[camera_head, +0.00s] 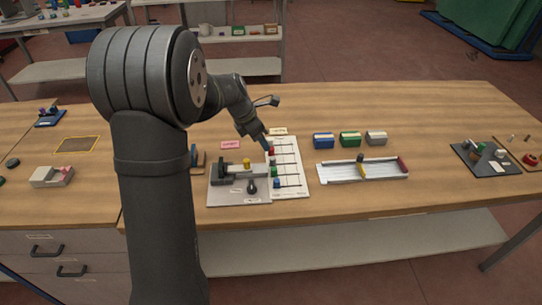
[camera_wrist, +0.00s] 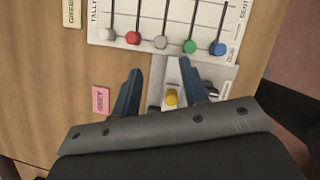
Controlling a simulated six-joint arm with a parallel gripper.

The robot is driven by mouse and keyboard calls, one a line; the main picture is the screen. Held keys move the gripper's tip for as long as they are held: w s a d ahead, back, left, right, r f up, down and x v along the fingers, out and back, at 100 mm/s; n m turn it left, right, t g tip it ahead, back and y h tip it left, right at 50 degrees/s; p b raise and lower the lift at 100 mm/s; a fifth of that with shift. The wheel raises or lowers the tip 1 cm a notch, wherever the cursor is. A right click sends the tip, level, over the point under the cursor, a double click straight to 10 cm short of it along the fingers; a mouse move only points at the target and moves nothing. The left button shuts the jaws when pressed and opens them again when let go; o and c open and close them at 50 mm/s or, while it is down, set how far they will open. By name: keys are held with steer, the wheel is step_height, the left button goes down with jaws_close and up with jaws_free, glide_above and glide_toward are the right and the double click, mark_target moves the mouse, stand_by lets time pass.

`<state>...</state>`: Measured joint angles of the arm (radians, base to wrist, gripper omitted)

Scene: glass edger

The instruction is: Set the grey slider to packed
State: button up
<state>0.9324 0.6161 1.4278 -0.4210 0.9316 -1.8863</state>
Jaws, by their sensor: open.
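The white slider board (camera_head: 291,177) lies on the bench, left of centre in the head view. In the wrist view the board (camera_wrist: 228,12) spans the top, with white, red, grey, green and blue knobs in a row. The grey knob (camera_wrist: 160,41) is in the middle, at the near end of its slot, level with the others. That end seems marked DUE; the far end's lettering is cut off. My gripper (camera_wrist: 160,65) is open and empty, its blue fingers short of the knobs and spread to either side of the grey one. In the head view my gripper (camera_head: 267,144) is over the board's upper left.
A grey fixture with a yellow knob (camera_wrist: 171,98) adjoins the board. A pink label (camera_wrist: 101,100) lies nearby. Blue, green and grey boxes (camera_head: 350,139) stand to the right, behind a white rail tray (camera_head: 335,172).

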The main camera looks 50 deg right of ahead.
mark_target(272, 158)
steer(key=x, duration=0.9)
steer(key=shift+s+d+f, duration=0.1)
steer(key=shift+d+f, duration=0.05)
steer(key=shift+f, duration=0.05)
jaws_close()
